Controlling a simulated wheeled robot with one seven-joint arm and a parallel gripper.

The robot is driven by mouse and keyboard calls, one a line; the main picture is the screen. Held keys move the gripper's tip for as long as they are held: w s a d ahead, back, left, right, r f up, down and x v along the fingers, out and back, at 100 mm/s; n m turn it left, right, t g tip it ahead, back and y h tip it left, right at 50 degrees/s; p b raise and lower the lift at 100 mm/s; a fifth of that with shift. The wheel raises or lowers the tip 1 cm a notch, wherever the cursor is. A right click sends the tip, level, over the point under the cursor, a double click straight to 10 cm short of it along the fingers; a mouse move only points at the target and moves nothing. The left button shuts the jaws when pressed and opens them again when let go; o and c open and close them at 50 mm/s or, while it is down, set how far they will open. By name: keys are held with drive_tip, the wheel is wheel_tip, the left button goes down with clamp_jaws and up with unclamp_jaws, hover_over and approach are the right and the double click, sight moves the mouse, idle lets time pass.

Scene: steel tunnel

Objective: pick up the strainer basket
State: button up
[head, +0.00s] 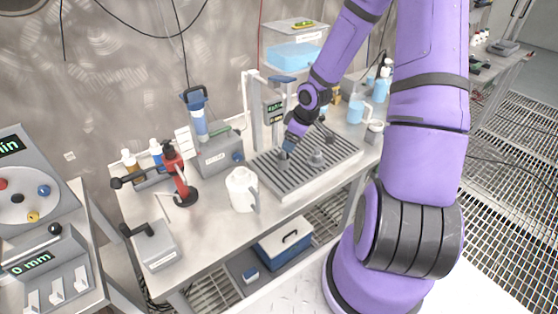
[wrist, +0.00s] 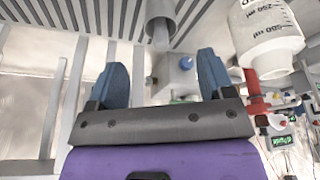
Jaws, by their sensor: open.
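A grey cylinder (wrist: 160,10) shows past the fingertips, cut by the top edge. I cannot tell for certain whether it is the same cup. The fingertips partly merge with the grate in the head view.
A white measuring jug (head: 242,188) stands left of the grate; it also shows in the wrist view (wrist: 265,35). A red stand (head: 181,180) and a grey device with a blue cylinder (head: 213,150) are further left. A white post frame stands behind the grate.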

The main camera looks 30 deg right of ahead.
sight(282, 156)
drive_tip(key=shift+w+a+f+y, duration=0.15)
drive_tip(key=shift+w+f, duration=0.05)
drive_tip(key=shift+f, duration=0.35)
drive_tip(key=shift+w+a+f+y, duration=0.1)
drive_tip(key=shift+w+f, duration=0.15)
drive_tip(key=shift+f, duration=0.35)
drive_tip(key=shift+w+a+f+y, duration=0.15)
drive_tip(key=shift+w+f, duration=0.05)
drive_tip(key=shift+f, duration=0.35)
drive_tip(key=shift+d+x, duration=0.1)
drive_tip(key=shift+x, duration=1.55)
drive_tip(key=shift+d+x, duration=0.15)
drive_tip(key=shift+x, duration=1.55)
drive_tip(key=shift+c, duration=0.4)
drive_tip(key=shift+w, duration=0.1)
drive_tip(key=c, duration=1)
drive_tip(key=shift+r, duration=0.1)
